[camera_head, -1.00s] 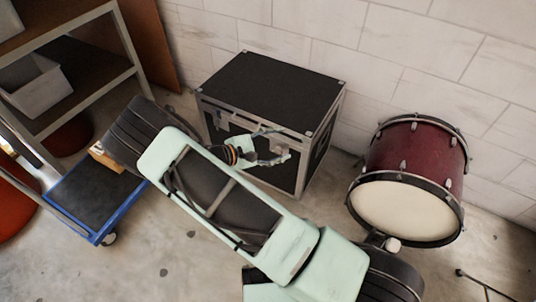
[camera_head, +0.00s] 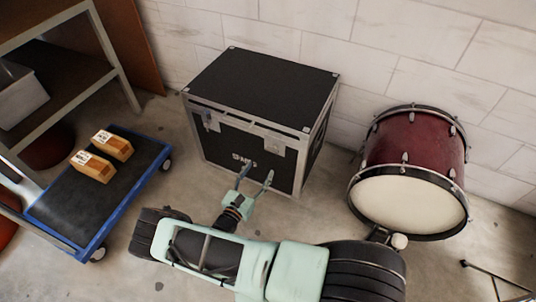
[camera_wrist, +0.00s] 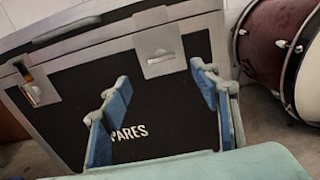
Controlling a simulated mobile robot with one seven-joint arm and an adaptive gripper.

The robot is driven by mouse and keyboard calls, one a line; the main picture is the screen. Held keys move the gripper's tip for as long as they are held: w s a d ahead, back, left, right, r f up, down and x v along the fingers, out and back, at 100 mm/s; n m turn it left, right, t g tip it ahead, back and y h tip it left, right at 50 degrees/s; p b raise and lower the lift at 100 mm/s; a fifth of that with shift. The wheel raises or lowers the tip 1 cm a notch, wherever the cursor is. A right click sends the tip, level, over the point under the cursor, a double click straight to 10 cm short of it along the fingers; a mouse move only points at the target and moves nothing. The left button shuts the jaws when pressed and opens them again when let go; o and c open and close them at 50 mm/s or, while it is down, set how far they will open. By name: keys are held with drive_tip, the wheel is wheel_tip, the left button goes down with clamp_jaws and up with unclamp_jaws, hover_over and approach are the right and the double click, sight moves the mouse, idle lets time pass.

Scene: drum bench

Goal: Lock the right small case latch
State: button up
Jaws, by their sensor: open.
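The black case (camera_head: 262,88) with metal edges stands against the wall, its lid down. Its right latch (camera_head: 274,145) is a pale metal plate on the front, just under the lid edge; it also shows in the wrist view (camera_wrist: 158,55). I cannot tell whether it is locked. The left latch (camera_head: 208,121) is near the front left corner and shows in the wrist view (camera_wrist: 31,90). My gripper (camera_head: 255,174) is open and empty in front of the case, below the right latch. In the wrist view my gripper (camera_wrist: 160,76) has its fingers apart, with the right latch above the gap.
A maroon drum (camera_head: 410,177) stands right of the case. A blue-edged trolley (camera_head: 62,212) with two cardboard boxes (camera_head: 102,156) is at the left, beside a shelf (camera_head: 62,72). Bare floor (camera_head: 160,185) lies between trolley and case.

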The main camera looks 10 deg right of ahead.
sight(271, 151)
drive_tip(key=b+x, duration=0.1)
drive_tip(key=x, duration=0.8)
drive_tip(key=shift+w+d, duration=0.2)
drive_tip(key=c, duration=1.2)
drive_tip(key=shift+o, duration=0.2)
